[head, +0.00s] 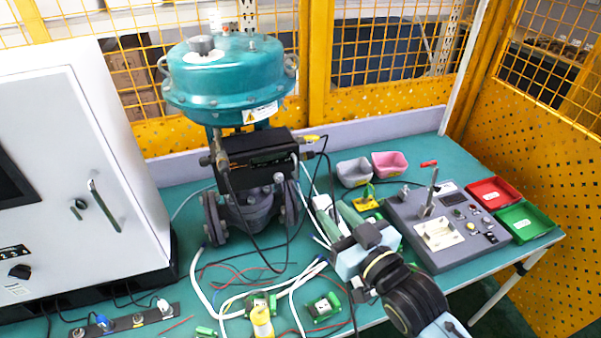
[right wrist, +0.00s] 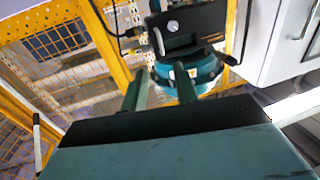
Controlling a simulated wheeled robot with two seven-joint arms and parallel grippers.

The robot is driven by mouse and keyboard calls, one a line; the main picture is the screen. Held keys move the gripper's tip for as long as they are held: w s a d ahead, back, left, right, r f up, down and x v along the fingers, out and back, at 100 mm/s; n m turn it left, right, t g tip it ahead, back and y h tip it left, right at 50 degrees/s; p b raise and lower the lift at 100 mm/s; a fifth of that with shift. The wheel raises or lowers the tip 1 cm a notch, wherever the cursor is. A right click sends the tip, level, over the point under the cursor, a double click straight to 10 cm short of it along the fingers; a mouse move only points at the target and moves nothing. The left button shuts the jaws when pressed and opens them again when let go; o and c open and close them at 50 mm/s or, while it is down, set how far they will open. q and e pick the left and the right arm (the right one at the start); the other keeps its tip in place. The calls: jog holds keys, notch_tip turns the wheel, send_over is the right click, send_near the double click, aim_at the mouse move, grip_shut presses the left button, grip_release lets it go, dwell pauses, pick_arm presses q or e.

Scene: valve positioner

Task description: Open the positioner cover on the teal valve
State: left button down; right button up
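The teal valve (head: 226,80) stands on the bench left of centre, with a round teal top on a dark grey body. The black positioner (head: 262,150) is mounted below the teal top. It also shows in the right wrist view (right wrist: 205,25), with a round white gauge on it. Its cover looks closed, but details are too small to be sure. My right gripper (head: 335,214) is right of the valve, apart from it. Its two green fingers stand apart and empty in the right wrist view (right wrist: 161,70). My left gripper is not in view.
A white cabinet (head: 120,190) stands close on the left. A grey control box (head: 445,225), a red tray (head: 495,192) and a green tray (head: 527,220) are at the right. Grey and pink bins (head: 389,164) sit behind. White, red and black cables lie in front of the valve.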

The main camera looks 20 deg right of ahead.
aim_at(297, 172)
jog(key=p+x, duration=0.1)
jog(key=x, duration=1.2)
jog(key=shift+w+a, duration=0.1)
grip_shut()
